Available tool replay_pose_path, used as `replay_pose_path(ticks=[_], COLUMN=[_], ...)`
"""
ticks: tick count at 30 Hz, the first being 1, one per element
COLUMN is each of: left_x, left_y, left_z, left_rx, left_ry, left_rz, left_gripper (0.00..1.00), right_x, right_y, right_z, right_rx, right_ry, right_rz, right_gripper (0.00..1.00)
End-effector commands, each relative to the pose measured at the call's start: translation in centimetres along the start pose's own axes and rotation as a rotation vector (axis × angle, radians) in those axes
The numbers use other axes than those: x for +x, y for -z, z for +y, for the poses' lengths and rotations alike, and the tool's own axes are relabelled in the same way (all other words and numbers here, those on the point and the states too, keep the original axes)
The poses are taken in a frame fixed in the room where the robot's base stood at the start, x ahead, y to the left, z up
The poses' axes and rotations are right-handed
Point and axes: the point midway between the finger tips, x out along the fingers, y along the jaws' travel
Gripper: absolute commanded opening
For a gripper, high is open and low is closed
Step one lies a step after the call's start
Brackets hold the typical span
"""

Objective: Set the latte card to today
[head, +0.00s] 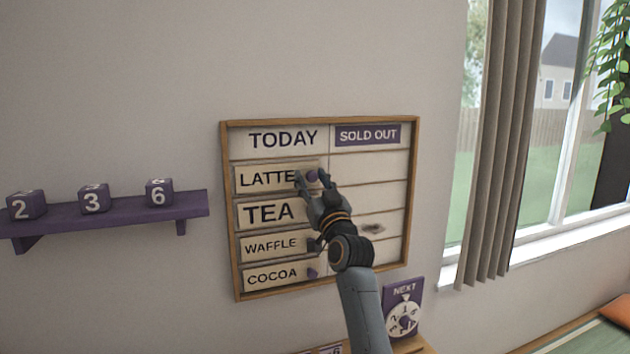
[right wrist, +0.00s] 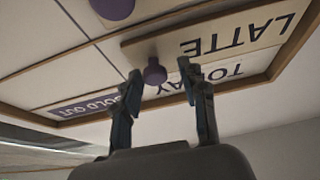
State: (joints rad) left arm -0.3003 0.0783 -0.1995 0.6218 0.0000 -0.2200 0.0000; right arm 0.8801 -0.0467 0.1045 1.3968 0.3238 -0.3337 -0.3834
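The cream latte card (head: 262,178) sits in the top row of the wall board, in the left column under TODAY. Its round purple knob (head: 311,175) is at the card's right end. My right gripper (head: 313,182) is at this knob, its fingers apart. In the right wrist view, the knob (right wrist: 155,73) lies between the two open fingertips (right wrist: 162,77), closer to the left one, with a gap to the other. The card (right wrist: 215,38) appears upside down there. My left gripper is not in view.
The tea (head: 268,212), waffle (head: 270,244) and cocoa (head: 272,275) cards are below, also under TODAY. The slots under SOLD OUT (head: 366,135) show no cards. A purple shelf (head: 110,218) with number cubes is left; a NEXT dial (head: 403,312) stands below right.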

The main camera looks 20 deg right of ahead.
Motion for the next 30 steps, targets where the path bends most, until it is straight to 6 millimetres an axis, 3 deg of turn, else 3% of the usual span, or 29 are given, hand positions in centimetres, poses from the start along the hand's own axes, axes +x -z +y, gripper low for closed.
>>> replay_pose_path(ticks=[9,14,30], left_x=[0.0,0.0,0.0], left_y=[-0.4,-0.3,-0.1], left_z=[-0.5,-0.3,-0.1], left_rx=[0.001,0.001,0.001], left_ry=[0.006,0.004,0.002], left_rz=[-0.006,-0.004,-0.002], left_gripper=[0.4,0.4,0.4], right_x=[-0.1,-1.3,-10.7], right_y=[0.0,-0.1,-0.2], right_z=[0.1,0.1,-0.1], right_rx=[-0.001,-0.001,-0.001], right_ry=[-0.002,-0.002,0.0], right_rz=[0.0,-0.001,-0.002], right_gripper=[0.47,0.47,0.47])
